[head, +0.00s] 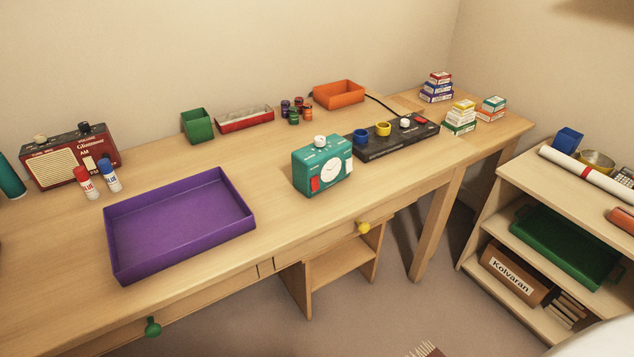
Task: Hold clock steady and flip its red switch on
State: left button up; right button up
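The teal clock (322,166) stands upright on the desk, right of the purple tray and close to the desk's front edge. Neither of my grippers is in the head view, and nothing touches the clock.
The purple tray (112,244) lies left of the clock. A black panel with coloured knobs (400,142) stands close behind it on the right. A red radio (68,158) and glue bottles (87,182) stand far left. Desk in front of the clock is clear.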

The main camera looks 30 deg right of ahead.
aim_at(314, 180)
jog(key=z, duration=0.4)
jog(key=k, duration=0.5)
jog(key=z, duration=0.95)
jog(key=i, duration=1.3)
jog(key=u, duration=0.9)
